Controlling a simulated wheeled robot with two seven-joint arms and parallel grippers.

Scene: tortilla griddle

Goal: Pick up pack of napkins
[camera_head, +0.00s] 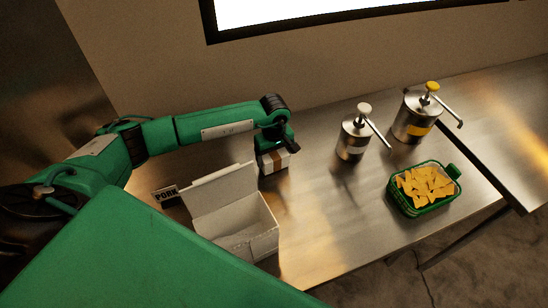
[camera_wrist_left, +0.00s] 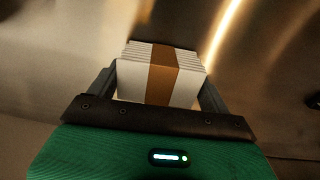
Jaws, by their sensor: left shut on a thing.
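The pack of napkins (camera_head: 276,162) is a white stack with a brown band, near the wall side of the steel table. It also shows in the left wrist view (camera_wrist_left: 162,76), between the two fingers. My left gripper (camera_head: 274,148) reaches down over the pack from above and is shut on it, with one finger on each side in the wrist view (camera_wrist_left: 160,88). I cannot tell whether the pack touches the table. My right gripper is not in view.
An open white box (camera_head: 240,222) stands just in front of the pack, beside a "PORK" label (camera_head: 165,193). Two steel pump dispensers (camera_head: 354,138) (camera_head: 413,120) and a green basket of chips (camera_head: 408,205) stand to the right. The table between the box and basket is clear.

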